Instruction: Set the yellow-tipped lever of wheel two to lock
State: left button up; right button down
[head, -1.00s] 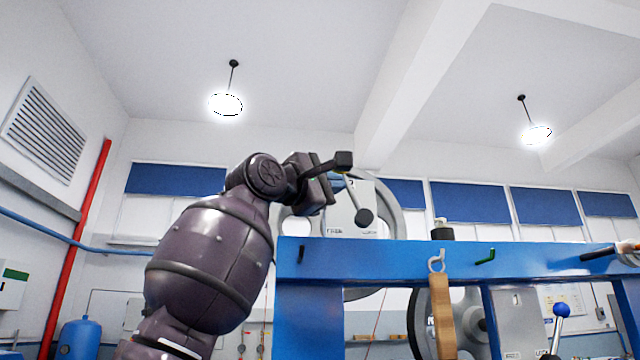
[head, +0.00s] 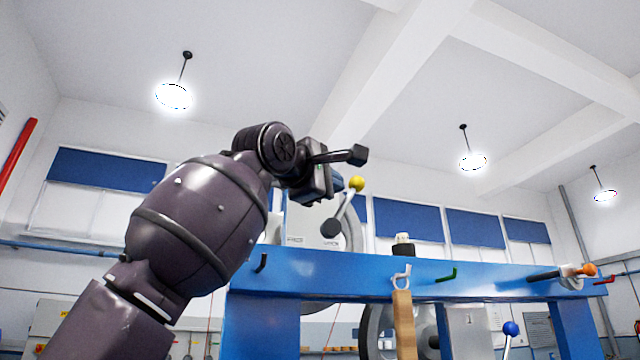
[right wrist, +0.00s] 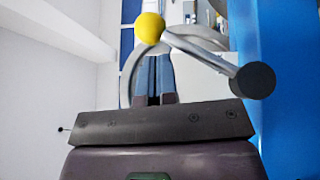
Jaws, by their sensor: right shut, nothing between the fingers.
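The yellow-tipped lever (head: 346,204) is on a pale plate (head: 300,239) in front of a large grey upper wheel (head: 354,237). Its dark round hub (head: 331,228) is at the bottom. The rod leans up and right to the yellow ball (head: 357,184). The plate's small labels are too blurred to read surely. My right gripper (head: 337,184) is shut and empty, just left of the ball. In the right wrist view the closed fingers (right wrist: 153,62) point at the yellow ball (right wrist: 149,28); contact cannot be told. My left gripper is not in view.
A blue-tipped lever (head: 511,328) stands lower right by a lower wheel.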

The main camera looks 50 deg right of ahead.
jog(key=shift+s+d, duration=0.25)
jog(key=shift+d, duration=0.2)
dwell(0.5)
